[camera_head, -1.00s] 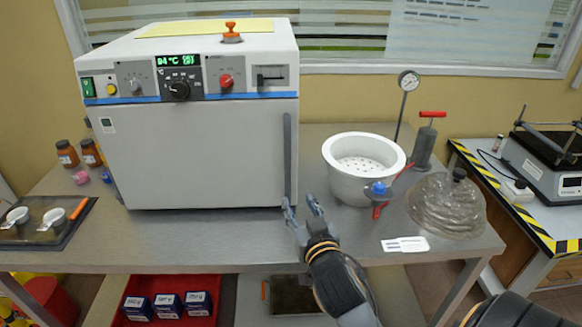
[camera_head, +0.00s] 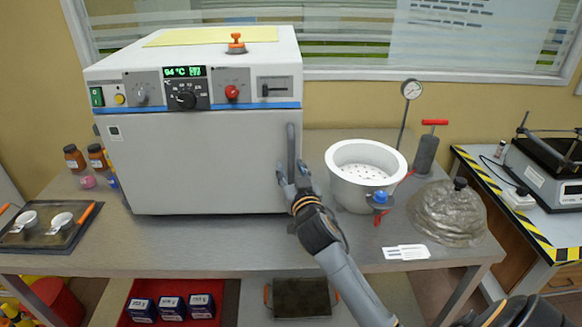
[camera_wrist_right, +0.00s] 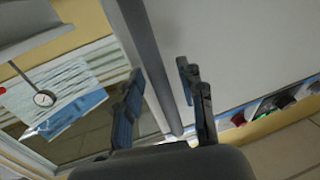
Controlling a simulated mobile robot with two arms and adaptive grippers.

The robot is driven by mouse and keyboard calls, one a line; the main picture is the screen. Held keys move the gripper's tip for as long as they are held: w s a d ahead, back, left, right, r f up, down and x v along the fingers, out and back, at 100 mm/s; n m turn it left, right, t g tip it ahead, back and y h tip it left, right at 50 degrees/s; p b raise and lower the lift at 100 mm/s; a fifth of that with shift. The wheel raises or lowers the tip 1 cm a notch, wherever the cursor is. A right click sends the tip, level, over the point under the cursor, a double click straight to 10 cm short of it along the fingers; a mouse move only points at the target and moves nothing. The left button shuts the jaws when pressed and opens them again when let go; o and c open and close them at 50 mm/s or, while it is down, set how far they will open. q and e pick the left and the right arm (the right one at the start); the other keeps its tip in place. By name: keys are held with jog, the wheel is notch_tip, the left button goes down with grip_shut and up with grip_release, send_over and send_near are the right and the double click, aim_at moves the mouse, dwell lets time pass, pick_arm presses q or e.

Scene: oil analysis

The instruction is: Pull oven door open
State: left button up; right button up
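The white oven (camera_head: 190,70) stands on the steel table, and its plain white door (camera_head: 200,160) is closed. A long grey vertical handle (camera_head: 291,140) runs along the door's right edge. My right gripper (camera_head: 292,170) is at the lower part of this handle. In the right wrist view, the open fingers of the right gripper (camera_wrist_right: 160,88) stand on either side of the grey handle (camera_wrist_right: 150,70), with gaps visible, so it is not clasped. My left gripper is not in view.
A white perforated pot (camera_head: 365,175) and a clear dome lid (camera_head: 448,212) stand right of the oven. A gauge (camera_head: 411,89) and hand pump (camera_head: 427,150) stand behind them. A tray (camera_head: 45,226) with small cups lies at left.

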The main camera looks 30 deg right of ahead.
jog(key=shift+w, duration=0.2)
grip_shut()
jog(key=shift+s, duration=0.1)
